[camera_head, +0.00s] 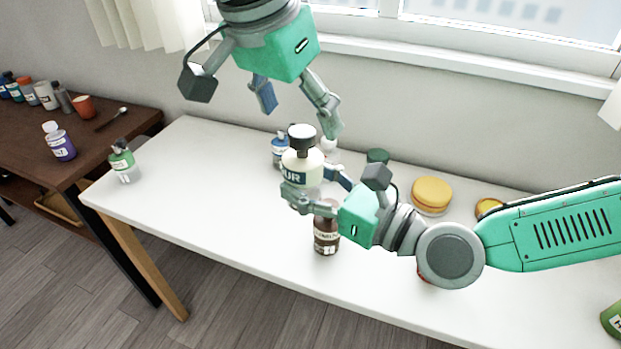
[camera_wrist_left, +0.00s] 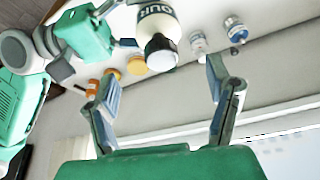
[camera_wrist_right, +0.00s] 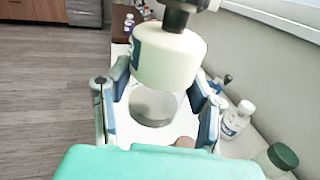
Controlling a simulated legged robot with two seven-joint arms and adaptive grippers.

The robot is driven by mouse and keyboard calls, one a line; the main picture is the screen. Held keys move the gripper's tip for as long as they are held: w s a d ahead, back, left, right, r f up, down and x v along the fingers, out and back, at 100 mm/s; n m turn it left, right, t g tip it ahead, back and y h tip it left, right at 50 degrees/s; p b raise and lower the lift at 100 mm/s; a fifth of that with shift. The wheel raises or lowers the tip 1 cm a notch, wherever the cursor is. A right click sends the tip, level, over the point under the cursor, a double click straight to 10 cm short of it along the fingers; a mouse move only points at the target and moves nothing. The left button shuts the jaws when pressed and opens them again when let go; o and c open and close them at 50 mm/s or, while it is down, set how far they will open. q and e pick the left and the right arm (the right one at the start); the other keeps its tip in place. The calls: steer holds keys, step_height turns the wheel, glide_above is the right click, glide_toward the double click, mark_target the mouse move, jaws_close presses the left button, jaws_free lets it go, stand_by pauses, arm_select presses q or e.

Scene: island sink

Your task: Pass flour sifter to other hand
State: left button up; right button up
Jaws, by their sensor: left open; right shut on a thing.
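The flour sifter (camera_head: 302,167) is a cream canister with a dark label ending in "UR" and a black knob on top. My right gripper (camera_head: 314,190) is shut on its lower part and holds it upright above the white table. In the right wrist view the sifter (camera_wrist_right: 168,62) stands between the fingers (camera_wrist_right: 155,105). My left gripper (camera_head: 296,112) is open and empty, pointing down just above the knob. In the left wrist view the sifter (camera_wrist_left: 157,25) lies beyond the open fingers (camera_wrist_left: 163,85), apart from them.
The white table (camera_head: 225,215) holds a brown bottle (camera_head: 326,235) below the sifter, a blue-labelled bottle (camera_head: 280,148) behind, a green-labelled bottle (camera_head: 122,162) at left and a yellow round item (camera_head: 431,193) at right. A brown side table (camera_head: 95,140) stands left. The window wall is behind.

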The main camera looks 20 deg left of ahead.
arm_select(q)
steer(key=s+a+f+n+g, duration=0.1)
steer(key=s+a+f, duration=0.15)
steer(key=f, duration=0.65)
steer(key=s+a+f+g, duration=0.2)
steer(key=s+f, duration=0.1)
steer(key=f, duration=0.7)
steer(key=s+a+f+n+g, duration=0.1)
steer(key=s+a+f, duration=0.1)
steer(key=f, duration=0.7)
steer(key=s+a+f, duration=0.4)
steer(key=s+f, duration=0.2)
steer(key=f, duration=0.1)
steer(key=s+a+f+n+y, duration=0.1)
steer(key=s+a+f, duration=0.3)
steer(key=s+f, duration=0.2)
step_height(320, 180, down, 2)
steer(key=shift+s+a+f+t+y, duration=0.1)
steer(key=shift+s+a+t+y, duration=0.2)
steer(key=shift+a, duration=0.1)
